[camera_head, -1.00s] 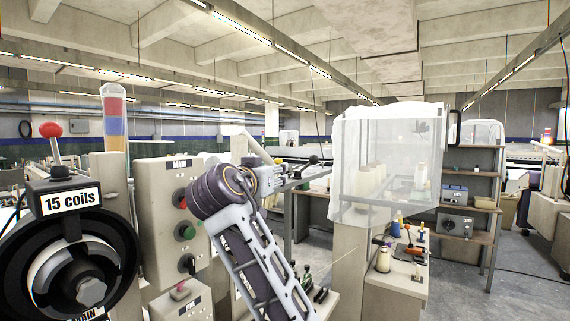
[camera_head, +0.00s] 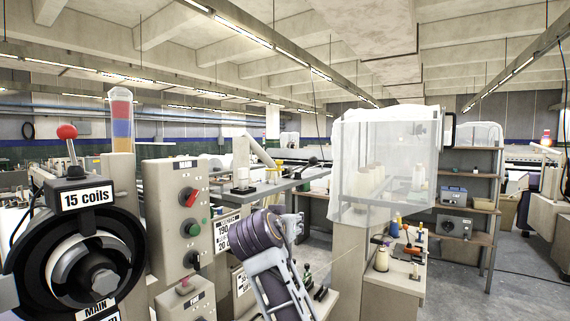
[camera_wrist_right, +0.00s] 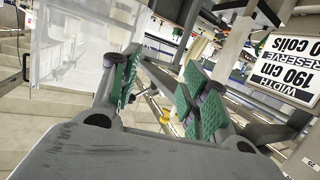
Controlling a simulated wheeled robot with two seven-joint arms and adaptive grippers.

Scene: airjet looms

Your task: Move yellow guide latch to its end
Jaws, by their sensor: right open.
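My right gripper (camera_head: 293,225) is in the lower middle of the head view, mostly end-on and small, in front of the loom. In the right wrist view my right gripper (camera_wrist_right: 162,82) is open, with its two green-padded fingers spread and nothing between the pads. A small yellow piece (camera_wrist_right: 165,113) shows beyond the gap between the fingers; I cannot tell if it is the guide latch. No guide latch can be made out in the head view. My left gripper is not in view.
A control panel (camera_head: 172,227) with a red switch and green button stands left of my right arm, beside the "15 coils" dial (camera_head: 87,198). A white plate (camera_wrist_right: 285,62) reads "190 cm" at the right of the wrist view. A clear-covered cabinet (camera_head: 385,165) stands right.

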